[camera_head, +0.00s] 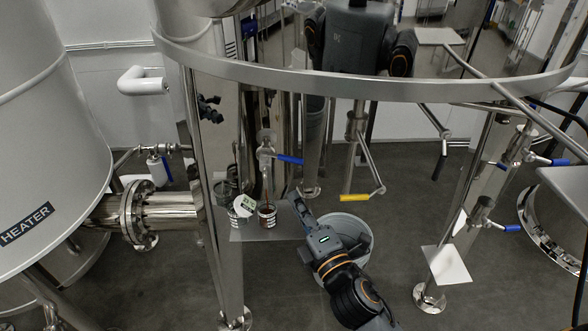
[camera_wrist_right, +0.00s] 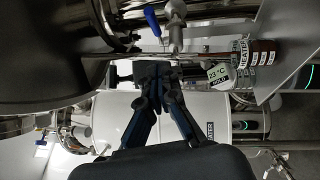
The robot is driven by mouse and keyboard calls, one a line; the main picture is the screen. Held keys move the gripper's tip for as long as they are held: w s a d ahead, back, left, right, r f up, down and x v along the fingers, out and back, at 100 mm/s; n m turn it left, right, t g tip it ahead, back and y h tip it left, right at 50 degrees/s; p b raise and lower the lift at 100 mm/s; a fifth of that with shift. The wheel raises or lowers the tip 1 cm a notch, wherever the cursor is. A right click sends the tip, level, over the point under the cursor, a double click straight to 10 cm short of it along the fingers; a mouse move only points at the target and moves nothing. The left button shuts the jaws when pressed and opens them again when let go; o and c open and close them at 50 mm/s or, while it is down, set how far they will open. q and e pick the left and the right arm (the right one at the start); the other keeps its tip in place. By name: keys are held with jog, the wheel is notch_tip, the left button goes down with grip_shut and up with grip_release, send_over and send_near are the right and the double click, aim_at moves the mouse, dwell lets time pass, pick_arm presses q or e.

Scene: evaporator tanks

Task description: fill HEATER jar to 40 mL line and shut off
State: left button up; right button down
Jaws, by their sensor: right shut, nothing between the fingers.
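A small jar (camera_head: 267,215) with a white label and red-brown contents stands on a small metal shelf (camera_head: 270,236). In the right wrist view the jar (camera_wrist_right: 262,52) has a label that seems to read HEATER. A thin brown stream (camera_head: 267,190) runs down into it from a tap (camera_head: 266,150) with a blue lever (camera_head: 290,160) pointing right. The fill level against the marks is too small to read. My right gripper (camera_head: 295,200) is shut and empty, right of the jar and below the lever; its closed fingers (camera_wrist_right: 152,72) show in the wrist view. My left gripper is not in view.
A second jar (camera_head: 239,213) with a white round tag stands left on the shelf; the tag (camera_wrist_right: 218,74) reads 22 °C HOLD. A grey bin (camera_head: 358,236) stands below my right arm. The HEATER tank (camera_head: 50,150) is at left. A yellow-handled valve (camera_head: 360,197) hangs to the right.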

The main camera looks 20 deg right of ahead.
aim_at(282, 159)
jog(key=w, duration=0.2)
jog(key=w+r+p, duration=0.1)
jog(key=w, duration=0.1)
jog(key=w+d, duration=0.1)
jog(key=w, duration=0.2)
jog(key=shift+d+r+p, duration=0.1)
jog(key=shift+r+p, duration=0.05)
jog(key=shift+p, duration=0.2)
jog(key=shift+w+d, duration=0.35)
